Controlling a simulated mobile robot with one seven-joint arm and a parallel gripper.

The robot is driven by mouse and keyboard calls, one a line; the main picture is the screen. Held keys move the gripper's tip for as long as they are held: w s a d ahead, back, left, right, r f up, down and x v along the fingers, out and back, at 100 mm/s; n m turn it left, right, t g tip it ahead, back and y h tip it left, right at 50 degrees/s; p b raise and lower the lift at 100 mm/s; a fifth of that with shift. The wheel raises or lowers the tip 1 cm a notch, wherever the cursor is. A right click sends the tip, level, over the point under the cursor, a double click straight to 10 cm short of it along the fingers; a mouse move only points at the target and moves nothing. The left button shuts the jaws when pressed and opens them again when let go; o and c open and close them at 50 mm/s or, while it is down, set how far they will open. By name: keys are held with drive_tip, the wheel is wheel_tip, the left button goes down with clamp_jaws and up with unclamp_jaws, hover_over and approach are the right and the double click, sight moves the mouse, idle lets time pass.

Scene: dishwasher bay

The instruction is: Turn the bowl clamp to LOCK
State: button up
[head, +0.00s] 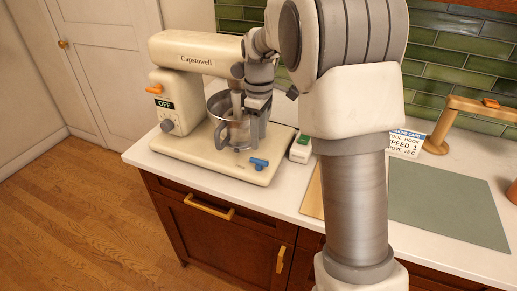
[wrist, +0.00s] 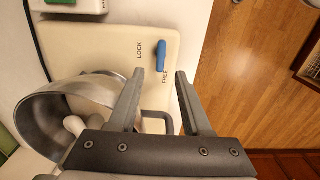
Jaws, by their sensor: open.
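The bowl clamp is a blue lever (head: 259,163) on the cream base of the stand mixer, in front of the bowl. In the head view my gripper (head: 257,138) points down beside the metal bowl (head: 218,104), above and behind the lever. The bowl's handle (wrist: 157,115) shows between the fingers in the wrist view.
The mixer (head: 190,55) has a dial under an OFF display (head: 164,104). A small box with a green button (head: 302,147) stands right of its base. A recipe card (head: 406,142), a wooden stand (head: 440,130) and a grey-green mat (head: 445,200) are farther right. The counter's front edge is close.

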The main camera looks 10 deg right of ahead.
sight(259, 160)
wheel_tip(259, 160, down, 7)
drive_tip(key=shift+s+f, duration=0.1)
idle(0.3)
clamp_jaws()
